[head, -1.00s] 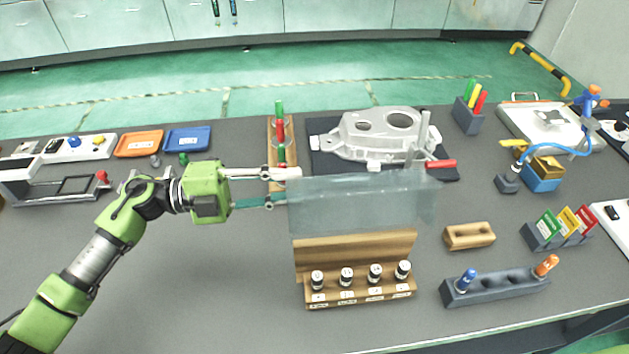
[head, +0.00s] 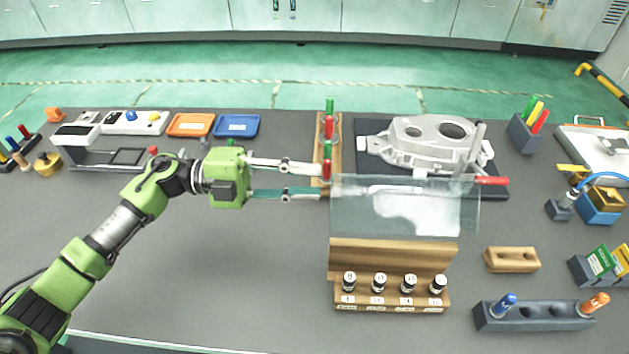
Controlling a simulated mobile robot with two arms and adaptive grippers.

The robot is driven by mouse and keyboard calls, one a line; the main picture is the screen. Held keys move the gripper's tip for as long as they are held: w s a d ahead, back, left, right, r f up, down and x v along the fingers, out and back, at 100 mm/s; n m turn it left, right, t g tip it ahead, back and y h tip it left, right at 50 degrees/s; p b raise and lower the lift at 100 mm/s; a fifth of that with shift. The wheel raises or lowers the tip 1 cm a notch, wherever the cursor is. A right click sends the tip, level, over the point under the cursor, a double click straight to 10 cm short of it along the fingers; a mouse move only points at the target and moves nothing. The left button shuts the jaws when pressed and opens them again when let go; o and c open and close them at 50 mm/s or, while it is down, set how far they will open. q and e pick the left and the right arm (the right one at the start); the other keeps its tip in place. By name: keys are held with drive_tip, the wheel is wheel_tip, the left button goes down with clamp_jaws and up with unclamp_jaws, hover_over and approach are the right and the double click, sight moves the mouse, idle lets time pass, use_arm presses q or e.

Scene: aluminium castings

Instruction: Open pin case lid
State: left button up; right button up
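The pin case (head: 392,252) is a wooden box at the front centre, with several dark, white-topped pins (head: 379,283) in a labelled row. Its clear lid (head: 400,212) is raised above the back of the case, and the casting and mat show partly through it. My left gripper (head: 324,181) reaches in from the left with its two fingers apart. Its fingertips are at the lid's upper left edge. Whether they touch the lid I cannot tell. Nothing shows gripped between them. My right gripper is not in view.
Behind the lid stand a wooden rack (head: 320,150) with red and green handles and an aluminium casting (head: 430,145) on a dark mat. A wooden block (head: 511,259) and a dark pin holder (head: 534,316) lie to the right. The table left of the case is clear.

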use_arm(q)
drive_tip(key=a+b, duration=0.4)
drive_tip(key=a, duration=0.9)
idle(0.7)
idle(0.5)
